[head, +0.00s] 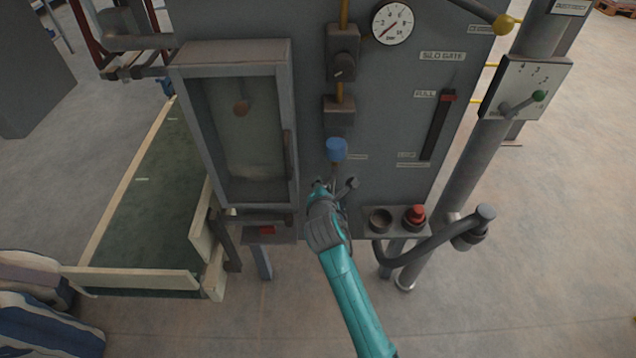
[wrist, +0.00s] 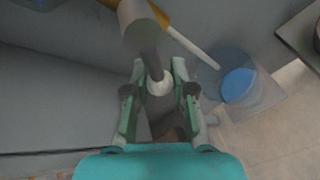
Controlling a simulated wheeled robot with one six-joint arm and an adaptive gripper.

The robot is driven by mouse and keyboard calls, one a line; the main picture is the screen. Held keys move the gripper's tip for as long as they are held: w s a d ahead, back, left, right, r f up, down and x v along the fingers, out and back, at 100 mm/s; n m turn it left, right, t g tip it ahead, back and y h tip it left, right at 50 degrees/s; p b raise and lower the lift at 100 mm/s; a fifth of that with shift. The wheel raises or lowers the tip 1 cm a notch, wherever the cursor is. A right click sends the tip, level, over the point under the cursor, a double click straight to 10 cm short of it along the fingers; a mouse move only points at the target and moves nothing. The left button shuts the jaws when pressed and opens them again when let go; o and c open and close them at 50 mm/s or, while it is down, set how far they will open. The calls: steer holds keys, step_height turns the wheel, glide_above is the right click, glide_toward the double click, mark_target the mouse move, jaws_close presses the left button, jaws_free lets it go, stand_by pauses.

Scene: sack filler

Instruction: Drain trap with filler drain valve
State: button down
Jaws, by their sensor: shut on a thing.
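My teal arm reaches up to the grey filler panel (head: 400,150) in the head view. My gripper (head: 320,187) is just below a blue cylindrical part (head: 336,150) on the panel. In the wrist view, my gripper (wrist: 160,88) has its fingers on both sides of a pale rounded knob (wrist: 159,86). The knob sits at the end of a dark stem from a grey cylinder (wrist: 140,25), and the gripper is shut on it. It looks like the drain valve's handle, but the head view hides the grip. A small dark-knobbed lever (head: 351,184) is just right of the gripper.
A framed window box (head: 240,130) is left of the gripper. A red button (head: 415,213) and a bent pipe (head: 430,245) are at lower right. A pressure gauge (head: 393,23) is above. The wrist view shows a bright blue disc (wrist: 238,86) at right.

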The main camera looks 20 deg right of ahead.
steer(key=shift+s+d+f+n+h, duration=0.15)
steer(key=shift+d+f+n+h, duration=0.3)
steer(key=shift+n, duration=0.45)
steer(key=shift+s+d+f+n+g+h, duration=0.1)
steer(key=shift+s+d+n+g+h, duration=0.05)
steer(key=shift+d+n+h, duration=0.35)
steer(key=shift+s+d+n+g+h, duration=0.15)
steer(key=shift+d+n+h, duration=0.3)
steer(key=shift+n, duration=0.15)
steer(key=c, duration=0.9)
jaws_free()
steer(key=shift+c, duration=0.2)
steer(key=v, duration=1.2)
